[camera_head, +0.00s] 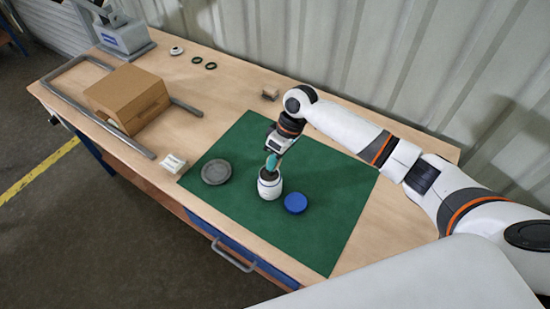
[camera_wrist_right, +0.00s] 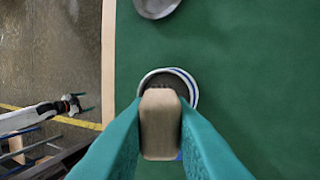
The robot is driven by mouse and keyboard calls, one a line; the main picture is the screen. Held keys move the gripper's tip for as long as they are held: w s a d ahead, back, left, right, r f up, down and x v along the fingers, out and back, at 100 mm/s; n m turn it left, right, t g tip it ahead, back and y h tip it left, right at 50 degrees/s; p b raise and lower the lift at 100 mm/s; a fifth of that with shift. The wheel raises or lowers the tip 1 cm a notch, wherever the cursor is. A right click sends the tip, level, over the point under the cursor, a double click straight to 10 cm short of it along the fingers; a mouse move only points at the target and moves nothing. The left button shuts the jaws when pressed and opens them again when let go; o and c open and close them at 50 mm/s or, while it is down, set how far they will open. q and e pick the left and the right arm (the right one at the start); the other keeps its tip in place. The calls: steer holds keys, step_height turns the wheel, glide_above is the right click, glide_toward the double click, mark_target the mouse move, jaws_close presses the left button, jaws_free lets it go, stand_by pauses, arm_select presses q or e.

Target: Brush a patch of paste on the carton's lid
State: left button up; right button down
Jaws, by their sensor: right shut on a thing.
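The brown carton (camera_head: 122,92) stands at the left of the table, its lid facing up. A white pot (camera_head: 269,188) with a dark mouth stands on the green mat. My right gripper (camera_head: 272,161) is directly above the pot, shut on the wooden handle of the brush (camera_wrist_right: 160,125). The brush's lower end is hidden by the handle and fingers; I cannot tell how deep it is in the pot. The pot's rim (camera_wrist_right: 192,88) shows around the handle in the wrist view. My left gripper (camera_wrist_right: 83,102) shows small at the left of the wrist view, fingers apart and empty.
A blue cap (camera_head: 295,203) and a grey dish (camera_head: 216,172) lie on the green mat (camera_head: 320,235). A grey rail frame (camera_head: 110,137) surrounds the carton. A white packet (camera_head: 173,163), rings (camera_head: 204,63) and a small block (camera_head: 270,93) lie around. A corrugated wall stands behind.

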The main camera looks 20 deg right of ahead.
steer(key=shift+f, duration=0.5)
stand_by(0.3)
steer(key=shift+s+f, duration=0.1)
steer(key=shift+f, duration=0.05)
stand_by(1.9)
step_height(320, 180, up, 7)
steer(key=p, duration=0.8)
stand_by(0.8)
